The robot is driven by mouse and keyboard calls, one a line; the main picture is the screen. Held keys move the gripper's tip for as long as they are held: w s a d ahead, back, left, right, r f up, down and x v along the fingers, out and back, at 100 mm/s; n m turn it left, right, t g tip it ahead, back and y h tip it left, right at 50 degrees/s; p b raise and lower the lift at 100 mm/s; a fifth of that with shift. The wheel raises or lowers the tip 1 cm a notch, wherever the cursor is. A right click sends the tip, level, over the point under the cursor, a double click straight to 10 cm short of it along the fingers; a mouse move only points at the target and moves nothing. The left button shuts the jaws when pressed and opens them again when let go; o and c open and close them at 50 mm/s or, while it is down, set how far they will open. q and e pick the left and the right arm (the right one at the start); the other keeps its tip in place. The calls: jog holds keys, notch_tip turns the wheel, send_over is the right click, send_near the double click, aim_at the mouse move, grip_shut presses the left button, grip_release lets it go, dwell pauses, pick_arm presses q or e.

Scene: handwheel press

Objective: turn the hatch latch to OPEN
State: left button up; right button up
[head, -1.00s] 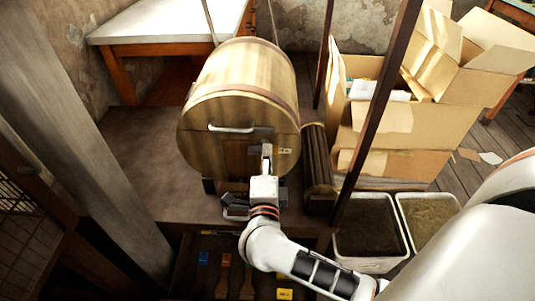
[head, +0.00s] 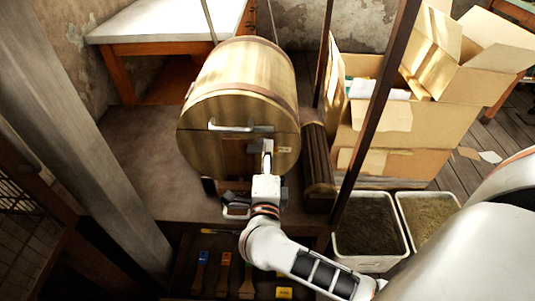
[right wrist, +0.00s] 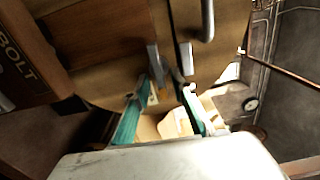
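A wooden drum (head: 235,85) lies on its side, its round front facing me. A grey metal handle (head: 232,127) crosses its upper front. My right gripper (head: 267,148) is up against the right part of this front, where the latch seems to be, and mostly hides it. In the right wrist view the two teal-padded fingers stand apart at the wood (right wrist: 170,60), with a thin dark bar between the tips. I cannot tell if they touch it. A small pale label sits right of the gripper; its text is too small to read. My left gripper is not in view.
Open cardboard boxes (head: 410,135) and two bins of loose material (head: 368,222) stand right of the drum. A dark post (head: 375,105) rises between. Brushes lie in a tray below the drum. A grey beam (head: 75,140) stands at the left.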

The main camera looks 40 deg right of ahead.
jog(key=shift+a, duration=0.1)
jog(key=v, duration=1.2)
